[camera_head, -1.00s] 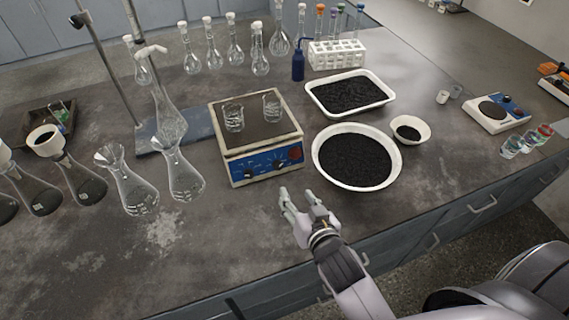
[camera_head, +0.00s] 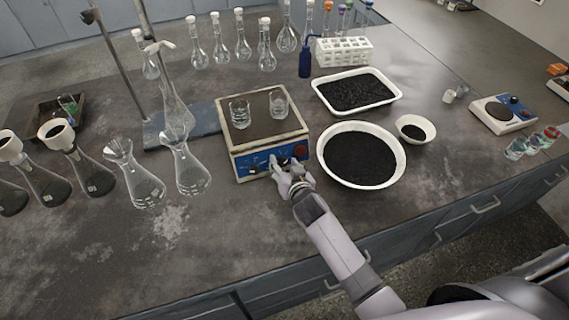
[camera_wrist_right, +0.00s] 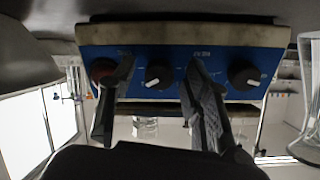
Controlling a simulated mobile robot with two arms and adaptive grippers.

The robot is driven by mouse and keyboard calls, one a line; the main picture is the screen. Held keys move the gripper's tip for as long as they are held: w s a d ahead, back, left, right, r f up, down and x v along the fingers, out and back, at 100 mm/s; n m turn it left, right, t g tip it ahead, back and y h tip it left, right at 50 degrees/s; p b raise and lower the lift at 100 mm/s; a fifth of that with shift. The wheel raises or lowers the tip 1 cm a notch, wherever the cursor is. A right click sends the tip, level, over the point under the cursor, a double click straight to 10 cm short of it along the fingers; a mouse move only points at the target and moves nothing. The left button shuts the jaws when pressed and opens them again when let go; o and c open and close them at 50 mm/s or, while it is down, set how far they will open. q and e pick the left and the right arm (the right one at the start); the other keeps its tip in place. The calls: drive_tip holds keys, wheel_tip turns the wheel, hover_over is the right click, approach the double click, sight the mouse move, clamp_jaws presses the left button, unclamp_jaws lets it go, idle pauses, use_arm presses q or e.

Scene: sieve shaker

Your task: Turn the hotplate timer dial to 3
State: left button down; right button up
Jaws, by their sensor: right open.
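The hotplate (camera_head: 238,152) stands on the bench with a blue front panel (camera_head: 262,160). My right gripper (camera_head: 284,166) is open at this panel and hides part of it. In the right wrist view, the panel (camera_wrist_right: 138,54) appears upside down, with a black dial (camera_wrist_right: 158,76) between my fingers, a second black dial (camera_wrist_right: 243,75) at the right and a red knob (camera_wrist_right: 103,70) partly behind the left finger. The fingers stand apart on either side of the middle dial; contact cannot be told. The panel markings are too small to read. My left gripper is not in view.
Two beakers (camera_head: 240,112) stand on the hotplate's top. A round white bowl of black grains (camera_head: 397,174) sits close at the right, with a tray (camera_head: 390,101) behind it. Glass flasks (camera_head: 190,176) stand at the left. The bench front is clear.

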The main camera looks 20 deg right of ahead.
drive_tip(key=shift+c, duration=0.4)
clamp_jaws()
